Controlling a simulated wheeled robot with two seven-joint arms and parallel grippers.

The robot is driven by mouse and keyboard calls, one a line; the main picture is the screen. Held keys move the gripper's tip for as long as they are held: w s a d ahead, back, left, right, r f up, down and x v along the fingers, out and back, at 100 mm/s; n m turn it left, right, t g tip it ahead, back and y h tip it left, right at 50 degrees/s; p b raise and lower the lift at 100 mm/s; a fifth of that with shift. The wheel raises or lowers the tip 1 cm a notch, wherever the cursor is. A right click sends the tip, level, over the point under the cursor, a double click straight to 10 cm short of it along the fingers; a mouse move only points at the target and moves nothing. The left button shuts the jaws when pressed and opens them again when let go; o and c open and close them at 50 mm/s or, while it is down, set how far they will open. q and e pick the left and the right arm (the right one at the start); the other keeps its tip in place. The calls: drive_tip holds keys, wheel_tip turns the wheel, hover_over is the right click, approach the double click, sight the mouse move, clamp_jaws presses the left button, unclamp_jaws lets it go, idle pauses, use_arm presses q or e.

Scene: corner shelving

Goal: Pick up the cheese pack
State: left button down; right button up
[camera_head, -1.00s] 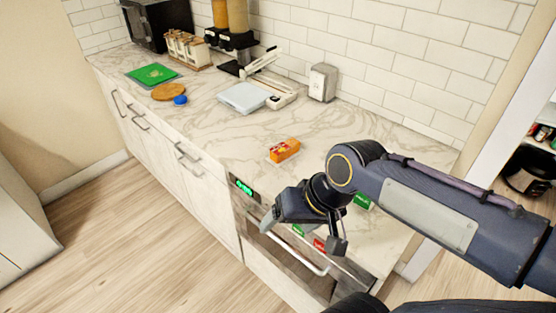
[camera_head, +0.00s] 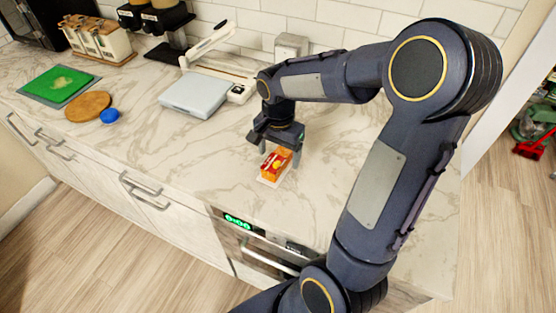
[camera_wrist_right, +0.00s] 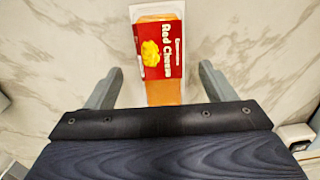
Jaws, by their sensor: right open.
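The cheese pack (camera_head: 275,165) is orange with a red label and lies on the marble counter near its front edge. In the right wrist view the cheese pack (camera_wrist_right: 160,50) reads "Red Cheese", and its near end lies between the fingers, with a gap on each side. My right gripper (camera_head: 279,154) is open and points down over the pack. Its fingers also show in the right wrist view (camera_wrist_right: 158,88), one on each side of the pack. My left gripper is not in view.
A grey scale (camera_head: 195,94) and a white slicer-like device (camera_head: 212,45) stand behind the pack. An oven (camera_head: 262,245) is below the counter front.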

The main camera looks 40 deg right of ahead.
wheel_tip(320, 180, down, 2)
drive_tip(key=shift+w+f, duration=0.1)
drive_tip(key=c, duration=1.3)
